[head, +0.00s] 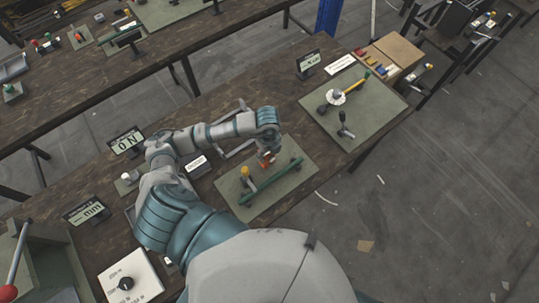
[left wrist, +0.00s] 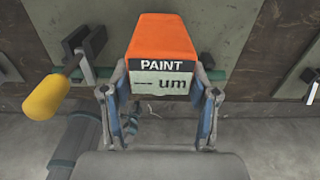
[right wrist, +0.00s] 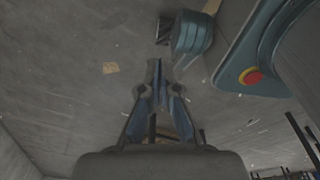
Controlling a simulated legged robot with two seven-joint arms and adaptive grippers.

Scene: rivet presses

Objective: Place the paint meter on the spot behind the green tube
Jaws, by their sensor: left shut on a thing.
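The orange paint meter (left wrist: 163,42), labelled PAINT with a small display, is between the fingers of my left gripper (left wrist: 162,95), which is shut on it. The green tube (head: 270,183) lies across a grey-green board (head: 295,152); the meter is over the board, on the tube's far side. The tube (left wrist: 240,86) passes behind the meter in the left wrist view. I cannot tell if the meter touches the board. My right gripper (right wrist: 157,75) is shut and empty over the floor.
A yellow-handled clamp (left wrist: 48,96) stands beside the tube's left end. A second board (head: 385,112) with a yellow-green rod lies to the right. Displays reading N (head: 126,141) and mm (head: 87,211) stand along the left. The table's front right edge drops to open floor.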

